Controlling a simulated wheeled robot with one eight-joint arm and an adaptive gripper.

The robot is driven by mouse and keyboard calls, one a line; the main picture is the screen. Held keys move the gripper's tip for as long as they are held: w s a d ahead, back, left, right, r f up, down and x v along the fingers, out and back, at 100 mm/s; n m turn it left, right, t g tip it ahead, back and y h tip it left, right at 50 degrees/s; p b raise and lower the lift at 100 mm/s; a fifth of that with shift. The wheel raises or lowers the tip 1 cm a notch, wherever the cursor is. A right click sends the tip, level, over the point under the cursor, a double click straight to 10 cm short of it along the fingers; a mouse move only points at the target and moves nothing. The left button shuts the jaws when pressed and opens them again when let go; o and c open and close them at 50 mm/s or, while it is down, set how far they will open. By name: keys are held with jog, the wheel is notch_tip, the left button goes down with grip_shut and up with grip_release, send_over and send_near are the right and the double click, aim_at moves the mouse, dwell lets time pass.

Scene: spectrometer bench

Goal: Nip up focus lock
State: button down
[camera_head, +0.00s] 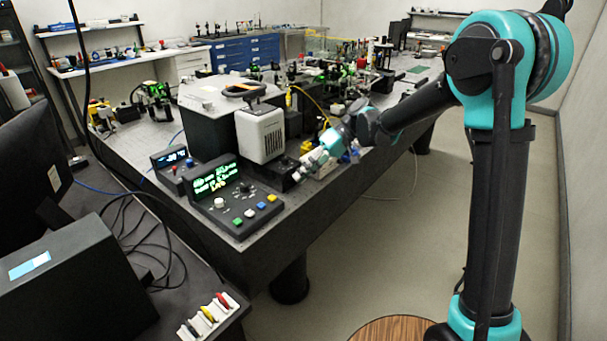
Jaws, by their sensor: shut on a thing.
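My gripper (302,173) is at the edge of the black optical bench (330,190), to the right of the grey-white camera-like unit (261,134). Its fingertips are at the low black block (282,175) beside that unit and are shut on a small part there. The part is mostly hidden by the fingers and too small to make out clearly. From its place it appears to be the focus lock, but I cannot see its shape or how far it is turned.
A control box (235,200) with a green display, knobs and coloured buttons stands left of my gripper. A smaller display box (172,163) is behind it. A yellow cable (313,101) runs behind my gripper.

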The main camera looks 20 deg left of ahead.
jog(key=c, duration=1.5)
grip_release()
jog(key=v, duration=1.2)
jog(key=shift+w, duration=0.1)
jog(key=s+d+f+m+t+h, duration=0.2)
jog(key=s+d+f, duration=0.4)
jog(key=d, duration=0.5)
jog(key=s+d+f+m+t+h, duration=0.3)
jog(key=s+d+f+m+t, duration=0.1)
jog(key=d, duration=0.7)
jog(key=s+d+f+m+t+h, duration=0.2)
jog(key=s+d+f+m+t, duration=0.2)
jog(key=s+d+f, duration=0.4)
jog(key=d+f+m, duration=0.1)
jog(key=d+f, duration=0.1)
jog(key=d, duration=0.1)
jog(key=shift+s+d+f+m+h, duration=0.2)
jog(key=shift+s+d+m+h, duration=0.1)
jog(key=shift+s+d+h, duration=0.1)
